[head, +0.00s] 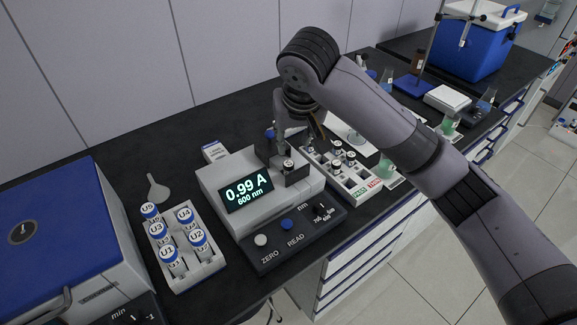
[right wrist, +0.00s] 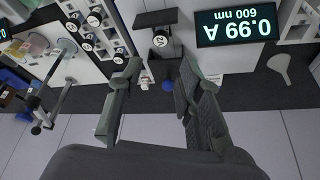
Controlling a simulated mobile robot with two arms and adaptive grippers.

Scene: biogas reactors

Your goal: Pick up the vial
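A small vial (head: 288,164) with a dark-marked white cap stands upright in the sample holder of the photometer (head: 218,176). The photometer display reads 0.99 A, 600 nm. In the right wrist view the vial (right wrist: 160,39) shows beyond and between the fingertips; its label is too small to read surely. My right gripper (head: 299,136) is above the holder, with its fingers pointing down. In the right wrist view my right gripper (right wrist: 157,72) has its fingers spread apart with nothing between them. My left gripper is not in view.
A white rack of blue-capped U1 to U5 bottles (head: 205,268) stands left of the photometer. A tray with several small vials (head: 358,182) is close on its right. A blue-lidded machine (head: 60,235) is at far left. A funnel (head: 157,188) lies behind the rack.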

